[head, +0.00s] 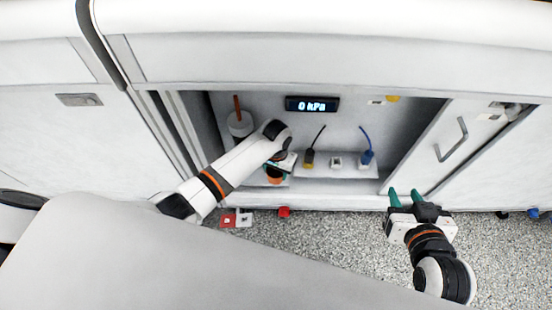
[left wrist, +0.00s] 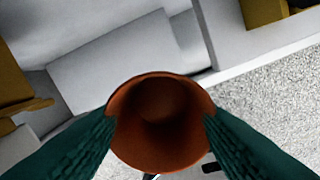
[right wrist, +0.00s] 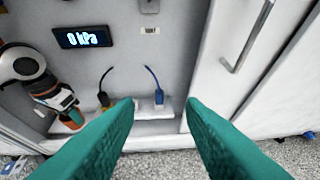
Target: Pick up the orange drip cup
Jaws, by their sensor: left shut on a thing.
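The orange drip cup (left wrist: 160,150) is between the green fingers of my left gripper (left wrist: 160,135), which touch it on both sides. Its open mouth faces the left wrist camera and looks empty. In the head view the cup (head: 274,176) shows as a small orange patch below my left gripper (head: 279,168), at the front of the cabinet recess, mostly hidden by the arm. My right gripper (head: 405,195) is open and empty in front of the recess's right side. Its two green fingers stand apart in the right wrist view (right wrist: 163,110).
The recess holds a "0 kPa" display (head: 312,104), a white shelf (head: 345,172), a black-cabled plug (head: 309,158), a blue-cabled plug (head: 367,157) and a plunger-like object (head: 239,122). A handled door (head: 455,140) is at right. A red item (head: 284,211) lies on the speckled floor.

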